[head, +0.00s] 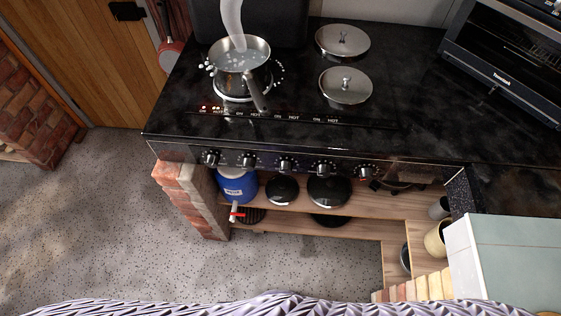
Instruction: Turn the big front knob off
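A row of several black knobs runs along the front edge of the black cooktop (300,135). From left to right are a far-left knob (211,157), a second knob (247,160), a middle knob (286,165), a fourth knob (323,169) and a far-right knob (366,171). I cannot tell from their size which is the big front one; their settings are too small to read. A steaming steel saucepan (240,52) with bubbling contents stands on the left burner. Small red lights (204,108) glow at the panel's left end. Neither gripper is in view.
Two round metal covers, a rear one (343,41) and a front one (345,85), sit right of the saucepan. A toaster oven (505,60) stands at right. Below are a wooden shelf (375,203), a blue container (237,185) and a brick pillar (190,198). Speckled floor (110,220) is clear at left.

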